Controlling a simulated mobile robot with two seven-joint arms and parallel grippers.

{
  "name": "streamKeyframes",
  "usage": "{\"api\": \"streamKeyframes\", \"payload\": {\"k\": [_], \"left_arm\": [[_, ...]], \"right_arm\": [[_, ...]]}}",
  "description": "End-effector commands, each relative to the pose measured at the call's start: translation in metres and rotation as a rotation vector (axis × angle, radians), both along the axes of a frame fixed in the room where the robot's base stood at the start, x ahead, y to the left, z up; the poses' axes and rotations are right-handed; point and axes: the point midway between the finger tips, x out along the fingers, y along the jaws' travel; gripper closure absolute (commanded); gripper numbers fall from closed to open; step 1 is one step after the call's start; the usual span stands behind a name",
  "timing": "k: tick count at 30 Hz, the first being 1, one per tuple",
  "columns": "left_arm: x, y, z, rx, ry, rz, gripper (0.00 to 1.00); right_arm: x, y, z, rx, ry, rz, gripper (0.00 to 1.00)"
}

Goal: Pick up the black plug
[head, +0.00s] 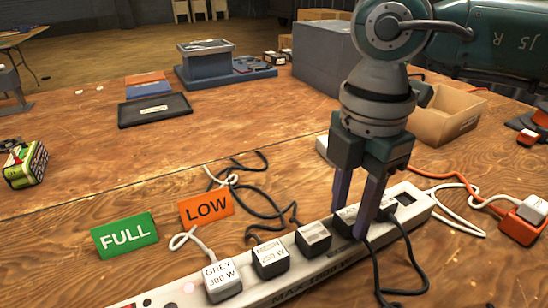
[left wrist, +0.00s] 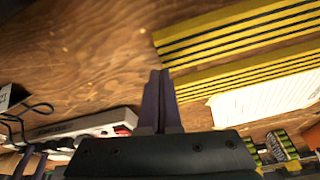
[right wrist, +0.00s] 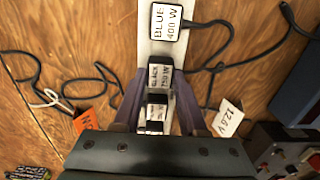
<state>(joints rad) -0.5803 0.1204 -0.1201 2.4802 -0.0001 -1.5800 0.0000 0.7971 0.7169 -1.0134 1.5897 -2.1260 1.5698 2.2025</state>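The black plug (right wrist: 160,78) sits in the power strip (right wrist: 157,50), its label reading BLACK in the right wrist view. In the head view it (head: 346,215) is partly hidden by my right gripper (head: 351,222). My right gripper (right wrist: 158,80) points down with one finger on each side of the black plug. Its fingers are apart, and small gaps show beside the plug. My left gripper (left wrist: 163,74) is shut and empty in the left wrist view. It is outside the head view.
The blue plug (right wrist: 166,20) stands beyond the black one. Along the strip in the head view stand the grey plug (head: 221,279) and other dark plugs (head: 270,257). Cords, a FULL sign (head: 125,235) and a LOW sign (head: 206,206) lie near. An open cardboard box (head: 450,115) stands behind.

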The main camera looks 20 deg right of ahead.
Motion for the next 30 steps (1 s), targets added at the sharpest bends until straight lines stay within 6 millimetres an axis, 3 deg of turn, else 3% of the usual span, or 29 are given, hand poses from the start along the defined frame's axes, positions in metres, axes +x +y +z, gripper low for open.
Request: {"api": "streamKeyframes", "payload": {"k": [2,10,23,30], "left_arm": [[0.000,0.000,0.000,0.000,0.000,0.000,1.00],[0.000,0.000,0.000,0.000,0.000,0.000,1.00],[0.000,0.000,0.000,0.000,0.000,0.000,1.00],[0.000,0.000,0.006,0.000,0.000,0.000,1.00]], "right_arm": [[0.000,0.000,0.000,0.000,0.000,0.000,0.69],[0.000,0.000,0.000,0.000,0.000,0.000,0.99],[0.000,0.000,0.001,0.000,-0.001,0.000,1.00],[0.001,0.000,0.023,0.000,-0.004,0.001,1.00]]}}
